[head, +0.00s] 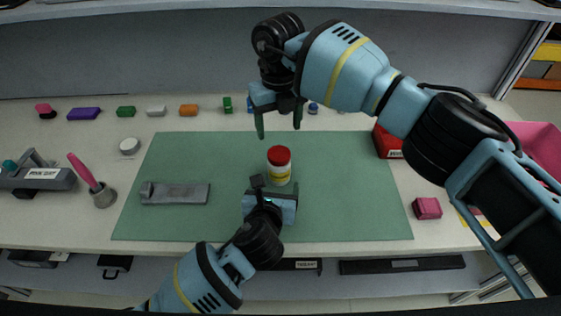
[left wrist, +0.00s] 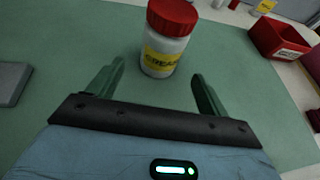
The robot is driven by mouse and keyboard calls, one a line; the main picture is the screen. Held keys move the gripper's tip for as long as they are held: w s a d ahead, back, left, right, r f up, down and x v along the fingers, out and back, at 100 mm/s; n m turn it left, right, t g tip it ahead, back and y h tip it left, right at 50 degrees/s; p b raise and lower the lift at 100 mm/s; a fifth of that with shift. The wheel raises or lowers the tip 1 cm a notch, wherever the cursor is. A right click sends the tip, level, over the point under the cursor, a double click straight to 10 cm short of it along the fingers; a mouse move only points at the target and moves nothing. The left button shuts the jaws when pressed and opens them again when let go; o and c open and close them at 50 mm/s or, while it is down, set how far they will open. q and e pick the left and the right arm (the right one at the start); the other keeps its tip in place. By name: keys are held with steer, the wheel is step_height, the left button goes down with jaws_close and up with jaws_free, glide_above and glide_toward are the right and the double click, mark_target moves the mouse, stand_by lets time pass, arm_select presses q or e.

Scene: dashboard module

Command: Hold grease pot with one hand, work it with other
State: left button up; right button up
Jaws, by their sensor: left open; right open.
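The grease pot (head: 279,171) is a white jar with a red lid and a yellow label. It stands upright on the green mat (head: 340,200). My left gripper (head: 272,188) is open just in front of the pot. In the left wrist view the grease pot (left wrist: 167,45) stands between and beyond the open fingers of the left gripper (left wrist: 155,85), apart from them. My right gripper (head: 279,125) is open and empty above and behind the pot, fingers pointing down. The fingertips of the left gripper are partly hidden in the head view.
A grey metal part (head: 175,193) lies on the mat's left. A cup with a pink-handled tool (head: 103,195) and a grey device (head: 38,178) stand further left. Several small coloured blocks line the back. A red bin (head: 388,142) and a pink block (head: 427,208) are at right.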

mark_target(279, 153)
steer(key=shift+s, duration=0.15)
arm_select(q)
steer(key=shift+w+f, duration=0.1)
steer(key=shift+w, duration=0.1)
steer(key=shift+x, duration=3.65)
steer(key=shift+d, duration=0.1)
steer(key=c, duration=1.7)
jaws_close()
arm_select(e)
steer(key=m, duration=0.6)
steer(key=shift+m, duration=0.3)
steer(key=m, duration=0.7)
steer(key=shift+f, duration=4)
